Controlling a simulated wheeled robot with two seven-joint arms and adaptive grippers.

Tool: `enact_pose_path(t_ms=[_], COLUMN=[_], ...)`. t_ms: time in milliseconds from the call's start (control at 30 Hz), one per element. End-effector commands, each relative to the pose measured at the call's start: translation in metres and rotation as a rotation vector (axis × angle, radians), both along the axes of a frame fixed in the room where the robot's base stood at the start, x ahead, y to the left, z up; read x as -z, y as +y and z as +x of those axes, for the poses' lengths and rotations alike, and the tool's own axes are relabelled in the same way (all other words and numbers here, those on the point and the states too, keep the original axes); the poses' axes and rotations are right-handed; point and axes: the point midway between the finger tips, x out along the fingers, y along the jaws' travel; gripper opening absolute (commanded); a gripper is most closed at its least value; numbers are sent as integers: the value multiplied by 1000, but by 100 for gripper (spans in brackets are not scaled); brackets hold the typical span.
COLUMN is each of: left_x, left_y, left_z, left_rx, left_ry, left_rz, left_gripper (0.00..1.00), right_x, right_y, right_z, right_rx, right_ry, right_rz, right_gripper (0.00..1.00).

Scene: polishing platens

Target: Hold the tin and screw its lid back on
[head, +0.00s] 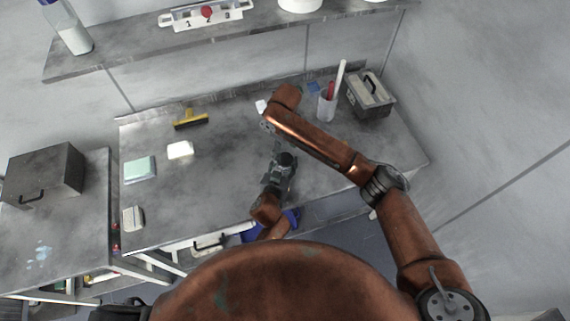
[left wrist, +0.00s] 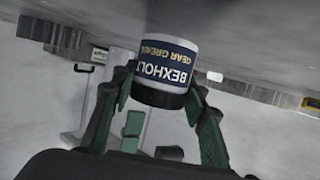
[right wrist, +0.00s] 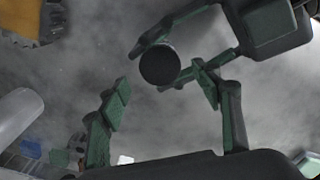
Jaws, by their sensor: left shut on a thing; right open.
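The tin (left wrist: 165,60) has a white and dark blue label reading BEXHOLT GEAR GREASE. It appears inverted in the left wrist view, its base at or close to the grey tabletop. My left gripper (left wrist: 160,85) is shut on its sides; in the head view it (head: 280,170) is near the table's front middle. The black lid (right wrist: 159,65) is at the tin's top and shows as a round disc in the right wrist view; I cannot tell how tightly it sits. My right gripper (right wrist: 160,80) is open, its fingers either side of the lid but apart from it.
A cup with pens (head: 327,107) and a grey toolbox (head: 370,95) stand at the back right. The table between is mostly clear. A shelf (head: 130,50) runs above.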

Motion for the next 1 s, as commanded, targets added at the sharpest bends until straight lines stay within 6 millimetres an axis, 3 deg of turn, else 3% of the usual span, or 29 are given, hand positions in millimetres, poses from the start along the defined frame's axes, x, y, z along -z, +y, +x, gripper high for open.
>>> enact_pose_path(t_ms=[367, 800, 1000], left_x=[0, 0, 0], left_y=[0, 0, 0], left_z=[0, 0, 0], left_rx=[0, 0, 0], left_ry=[-1, -1, -1], left_rz=[0, 0, 0], left_gripper=[0, 0, 0], right_x=[-5, -38, -39], right_y=[0, -1, 0], right_z=[0, 1, -1], right_rx=[-13, -529, -579], right_ry=[0, -2, 3], right_rz=[-1, -3, -1], right_gripper=[57, 57, 57])
